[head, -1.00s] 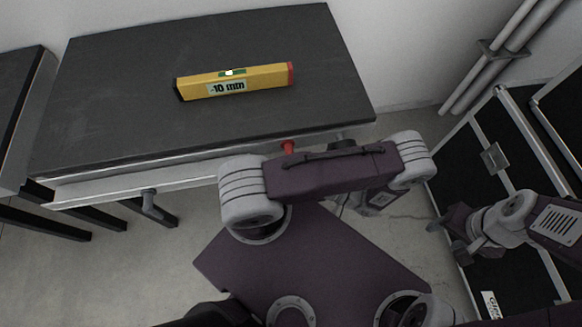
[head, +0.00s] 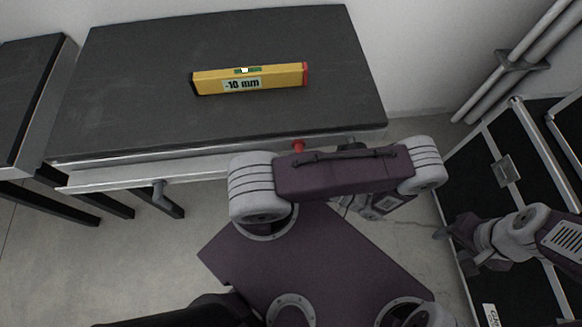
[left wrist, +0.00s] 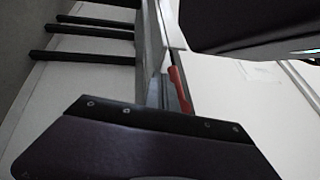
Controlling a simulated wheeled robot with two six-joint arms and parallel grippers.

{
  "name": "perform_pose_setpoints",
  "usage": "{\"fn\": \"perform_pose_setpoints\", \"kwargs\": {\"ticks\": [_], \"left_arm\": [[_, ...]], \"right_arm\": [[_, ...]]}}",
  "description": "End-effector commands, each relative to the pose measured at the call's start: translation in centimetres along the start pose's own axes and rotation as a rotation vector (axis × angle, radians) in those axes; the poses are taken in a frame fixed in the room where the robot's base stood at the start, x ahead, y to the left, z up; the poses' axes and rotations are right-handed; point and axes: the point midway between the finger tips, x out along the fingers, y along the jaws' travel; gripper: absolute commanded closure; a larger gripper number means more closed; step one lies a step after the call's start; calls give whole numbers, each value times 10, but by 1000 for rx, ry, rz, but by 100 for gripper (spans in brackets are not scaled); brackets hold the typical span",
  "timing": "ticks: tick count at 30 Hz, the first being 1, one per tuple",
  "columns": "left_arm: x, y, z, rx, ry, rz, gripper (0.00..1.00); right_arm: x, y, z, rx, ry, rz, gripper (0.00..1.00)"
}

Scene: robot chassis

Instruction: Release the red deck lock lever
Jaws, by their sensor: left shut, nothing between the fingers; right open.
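The red deck lock lever (head: 298,146) is a small red knob at the front edge of the dark grey deck (head: 140,105), just behind my left arm. In the left wrist view the red lever (left wrist: 178,88) stands up against the light rail, a little beyond the dark-edged purple part of my left gripper (left wrist: 150,120). In the head view my left arm hides most of the gripper. My right gripper (head: 458,247) is open and empty at the right, away from the deck.
A yellow spirit level (head: 285,77) marked "-10 mm" lies on the deck. A grey handle (head: 160,196) hangs under the front edge at left. Black cases (head: 460,160) stand at right, near wall pipes (head: 512,65). Another dark table (head: 22,90) stands at far left.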

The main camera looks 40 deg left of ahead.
Motion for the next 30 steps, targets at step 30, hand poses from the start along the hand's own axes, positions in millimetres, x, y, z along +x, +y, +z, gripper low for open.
{"fn": "perform_pose_setpoints", "kwargs": {"ticks": [30], "left_arm": [[-103, 59, 3, 1, -6, 0, 100]], "right_arm": [[46, 1, 5, 0, 0, 0, 47]]}}
